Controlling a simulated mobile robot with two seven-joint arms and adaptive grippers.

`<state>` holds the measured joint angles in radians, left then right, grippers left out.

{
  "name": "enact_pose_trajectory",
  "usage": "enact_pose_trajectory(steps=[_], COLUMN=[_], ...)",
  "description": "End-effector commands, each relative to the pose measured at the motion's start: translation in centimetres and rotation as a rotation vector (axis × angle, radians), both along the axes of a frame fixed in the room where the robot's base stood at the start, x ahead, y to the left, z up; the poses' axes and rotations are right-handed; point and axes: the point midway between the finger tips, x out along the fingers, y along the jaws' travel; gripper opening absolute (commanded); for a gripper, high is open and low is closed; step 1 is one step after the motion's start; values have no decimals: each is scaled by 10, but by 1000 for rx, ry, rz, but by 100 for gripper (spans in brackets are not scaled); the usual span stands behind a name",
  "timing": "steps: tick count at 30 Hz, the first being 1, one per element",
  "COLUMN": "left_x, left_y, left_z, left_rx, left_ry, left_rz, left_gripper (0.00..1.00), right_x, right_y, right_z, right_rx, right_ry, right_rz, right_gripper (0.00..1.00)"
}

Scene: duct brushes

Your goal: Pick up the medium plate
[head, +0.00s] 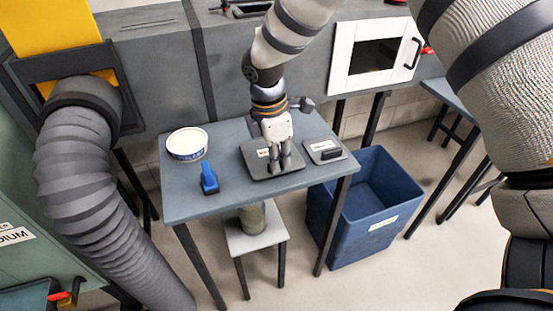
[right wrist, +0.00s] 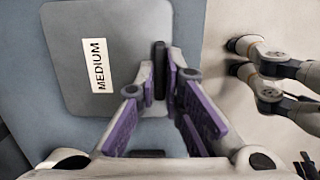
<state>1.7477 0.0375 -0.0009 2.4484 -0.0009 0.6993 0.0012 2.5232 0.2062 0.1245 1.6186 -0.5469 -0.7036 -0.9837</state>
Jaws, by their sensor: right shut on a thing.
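The medium plate (head: 258,168) is a flat dark grey square with a white label, on the blue-grey table. In the right wrist view the plate (right wrist: 75,45) shows its label, which reads MEDIUM, and an upright dark handle (right wrist: 160,62) near its edge. My right gripper (head: 280,163) comes down from above onto the plate. In the right wrist view its purple-padded fingers (right wrist: 161,88) are shut on the handle. In the head view the fingers hide the handle. I cannot tell whether the plate is clear of the tabletop. My left gripper is not in view.
A smaller plate (head: 322,146) with a dark handle lies close on the right. A white-and-blue tub (head: 187,144) and a blue brush-like object (head: 209,180) are on the table's left. A blue bin (head: 347,225) stands right of the table (head: 215,210). A ribbed duct (head: 90,190) is at left.

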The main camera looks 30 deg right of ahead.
Motion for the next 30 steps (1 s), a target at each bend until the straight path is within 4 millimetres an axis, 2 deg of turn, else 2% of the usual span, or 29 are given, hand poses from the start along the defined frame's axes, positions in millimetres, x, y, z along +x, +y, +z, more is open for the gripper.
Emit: enact_pose_trajectory(steps=[4, 10, 15, 18, 23, 30], left_x=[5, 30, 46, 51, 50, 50], left_y=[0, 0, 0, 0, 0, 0], left_z=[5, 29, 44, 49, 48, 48], left_rx=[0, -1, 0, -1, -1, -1], left_ry=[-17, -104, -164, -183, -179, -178], left_rz=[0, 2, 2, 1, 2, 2], left_gripper=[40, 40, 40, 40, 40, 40], right_x=[-2, -48, -98, -118, -133, -135], right_y=[1, 13, 25, 30, 35, 35], right_z=[33, 97, 116, 121, 128, 152], right_rx=[0, 0, -2, -2, 1, 1], right_ry=[-9, -26, -21, -15, -6, -6], right_rz=[0, 1, 2, 1, 0, -1], right_gripper=[0, 0, 0, 0, 0, 0])
